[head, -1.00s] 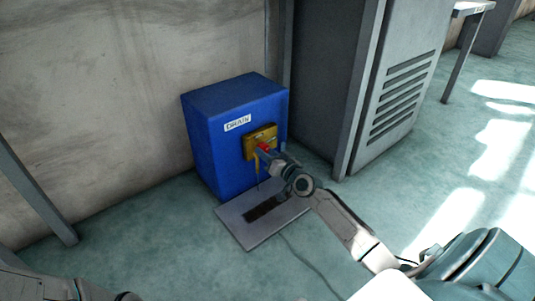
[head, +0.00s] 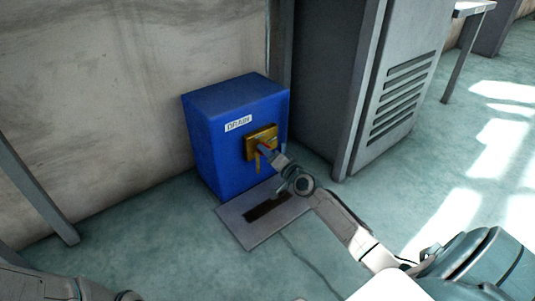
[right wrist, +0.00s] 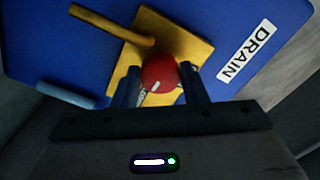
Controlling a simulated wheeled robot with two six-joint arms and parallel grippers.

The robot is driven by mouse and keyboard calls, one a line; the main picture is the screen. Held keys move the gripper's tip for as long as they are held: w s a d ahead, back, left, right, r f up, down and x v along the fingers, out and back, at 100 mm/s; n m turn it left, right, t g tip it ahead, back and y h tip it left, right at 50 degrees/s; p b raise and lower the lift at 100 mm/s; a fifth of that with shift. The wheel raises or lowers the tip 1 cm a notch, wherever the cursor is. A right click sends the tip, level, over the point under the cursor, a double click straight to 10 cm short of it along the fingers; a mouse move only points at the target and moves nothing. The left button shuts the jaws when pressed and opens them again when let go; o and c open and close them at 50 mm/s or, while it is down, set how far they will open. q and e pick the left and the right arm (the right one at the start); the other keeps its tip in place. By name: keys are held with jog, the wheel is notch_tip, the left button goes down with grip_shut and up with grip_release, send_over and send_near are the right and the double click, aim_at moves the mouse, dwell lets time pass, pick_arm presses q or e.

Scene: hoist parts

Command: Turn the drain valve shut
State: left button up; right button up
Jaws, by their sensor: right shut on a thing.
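The drain valve is a round red knob (right wrist: 160,72) with a small white mark, on a yellow plate (head: 260,142) on the front of a blue box labelled DRAIN (head: 225,165). A brass-coloured spout (right wrist: 110,24) sticks out beside the knob. My right gripper (head: 266,151) is at the plate and mostly hides the knob in the head view. In the right wrist view its two dark fingers (right wrist: 160,82) are shut on the knob from both sides. That view is rolled, with the label tilted. My left gripper is out of view.
A grey floor plate (head: 237,222) with a dark slot (head: 265,208) lies in front of the box. A grey louvred cabinet (head: 398,90) stands to the right, and a wall is behind.

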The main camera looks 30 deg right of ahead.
dwell(0.3)
jog(key=o, duration=1)
jog(key=shift+d, duration=0.1)
jog(key=shift+s, duration=0.1)
jog(key=s, duration=0.3)
jog(key=s+p, duration=0.1)
jog(key=s, duration=0.6)
jog(key=shift+s+d, duration=0.35)
jog(key=shift+d, duration=0.05)
